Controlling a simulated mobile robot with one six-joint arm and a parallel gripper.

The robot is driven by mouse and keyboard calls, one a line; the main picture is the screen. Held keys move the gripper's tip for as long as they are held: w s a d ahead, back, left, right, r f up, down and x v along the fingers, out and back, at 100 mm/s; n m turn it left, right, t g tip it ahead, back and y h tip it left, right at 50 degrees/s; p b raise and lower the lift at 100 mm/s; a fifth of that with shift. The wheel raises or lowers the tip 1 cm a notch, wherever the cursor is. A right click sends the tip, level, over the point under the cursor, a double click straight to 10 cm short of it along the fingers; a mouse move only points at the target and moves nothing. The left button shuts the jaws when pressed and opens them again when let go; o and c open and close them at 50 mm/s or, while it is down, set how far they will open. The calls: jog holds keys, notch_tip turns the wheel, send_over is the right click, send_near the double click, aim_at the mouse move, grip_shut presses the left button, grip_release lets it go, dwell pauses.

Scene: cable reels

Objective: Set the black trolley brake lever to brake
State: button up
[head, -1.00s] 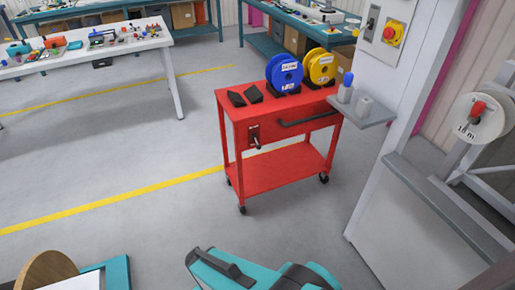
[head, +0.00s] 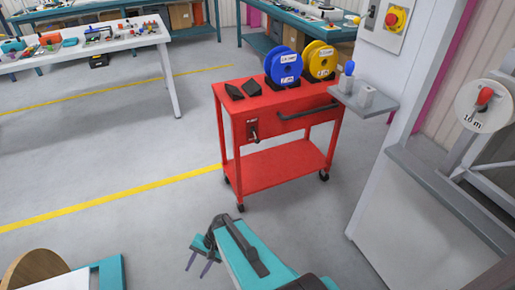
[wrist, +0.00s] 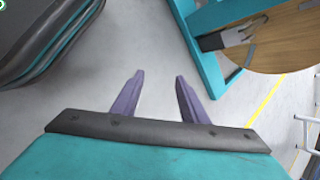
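The black brake lever (head: 255,136) sits on a dark plate at the left of the red trolley's (head: 270,172) front side, below the top. It hangs downward; the lettering on its plate is too small to read. My gripper (head: 197,263) shows at the bottom of the head view, in front of the trolley and well apart from the lever. In the wrist view its two purple fingers (wrist: 154,92) are spread with nothing between them. The wrist view shows floor and does not show the lever.
The trolley carries a blue reel (head: 284,66), a yellow reel (head: 319,61) and black wedges (head: 252,87). A black handle bar (head: 307,111) runs along its front. A grey shelf (head: 371,104) juts out at the right. A round wooden piece (wrist: 275,45) is near my gripper. Floor before the trolley is clear.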

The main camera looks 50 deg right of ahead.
jog(key=w+d+r+m+t+b, duration=0.35)
jog(key=w+d+m+t, duration=0.25)
jog(key=w+d, duration=0.3)
jog(key=m+t+h+b, duration=0.7)
jog(key=m+t+h, duration=0.4)
jog(key=m, duration=0.8)
send_near(257, 140)
jog(key=s+g, duration=0.1)
jog(key=s, duration=0.2)
jog(key=shift+a+f+h, duration=0.25)
jog(key=shift+a+h, duration=0.05)
jog(key=shift+a, duration=0.1)
jog(key=shift+w+d+f+b, duration=0.2)
jog(key=shift+w+b, duration=0.4)
jog(key=shift+b, duration=1.3)
jog(key=b+x, duration=0.4)
jog(key=b, duration=0.9)
jog(key=shift+b+x, duration=1.15)
jog(key=shift+x, duration=3.1)
jog(key=shift+r, duration=0.15)
